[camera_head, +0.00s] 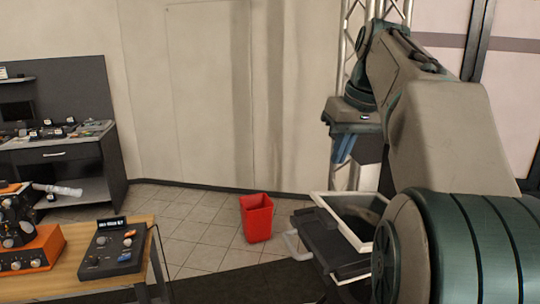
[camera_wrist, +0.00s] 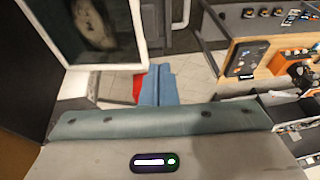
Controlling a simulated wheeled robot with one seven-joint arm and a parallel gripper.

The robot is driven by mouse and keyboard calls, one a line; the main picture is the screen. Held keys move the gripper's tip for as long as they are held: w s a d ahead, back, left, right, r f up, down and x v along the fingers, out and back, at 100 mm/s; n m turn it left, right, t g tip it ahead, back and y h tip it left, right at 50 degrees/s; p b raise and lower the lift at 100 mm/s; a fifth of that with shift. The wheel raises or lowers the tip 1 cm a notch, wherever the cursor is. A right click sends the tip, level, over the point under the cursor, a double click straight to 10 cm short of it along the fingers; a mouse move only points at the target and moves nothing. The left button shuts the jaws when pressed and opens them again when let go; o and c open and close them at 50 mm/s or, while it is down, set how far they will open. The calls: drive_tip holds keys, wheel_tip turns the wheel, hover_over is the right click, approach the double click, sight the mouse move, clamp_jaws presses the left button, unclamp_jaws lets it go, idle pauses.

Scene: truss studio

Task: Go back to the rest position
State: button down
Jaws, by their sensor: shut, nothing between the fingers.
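My gripper (camera_head: 344,148) hangs from the end of my raised arm, right of centre in the head view. Its blue fingers point down and are together, with nothing held. In the wrist view the gripper (camera_wrist: 156,84) shows as two blue fingers side by side, closed, above the grey-green wrist housing. My arm fills the right side of the head view. It is bent, with the forearm reaching up and away from me. No object touches the fingers.
A red bin (camera_head: 257,218) stands on the tiled floor. A wooden table (camera_head: 150,240) with a dark control box (camera_head: 115,247) and orange equipment is at lower left. A dark desk (camera_head: 60,155) stands behind. A white-framed dark piece (camera_head: 325,208) lies below my gripper.

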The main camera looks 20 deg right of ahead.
drive_tip(key=s+a+f, duration=0.4)
drive_tip(key=s+f, duration=0.1)
drive_tip(key=f, duration=0.3)
drive_tip(key=s+a+f+h, duration=0.1)
drive_tip(key=s+a+f, duration=0.3)
drive_tip(key=f, duration=0.5)
drive_tip(key=s+a+f, duration=0.5)
drive_tip(key=s+f, duration=0.1)
drive_tip(key=f, duration=0.2)
drive_tip(key=shift+s+f+m, duration=0.3)
drive_tip(key=shift+s+f, duration=0.1)
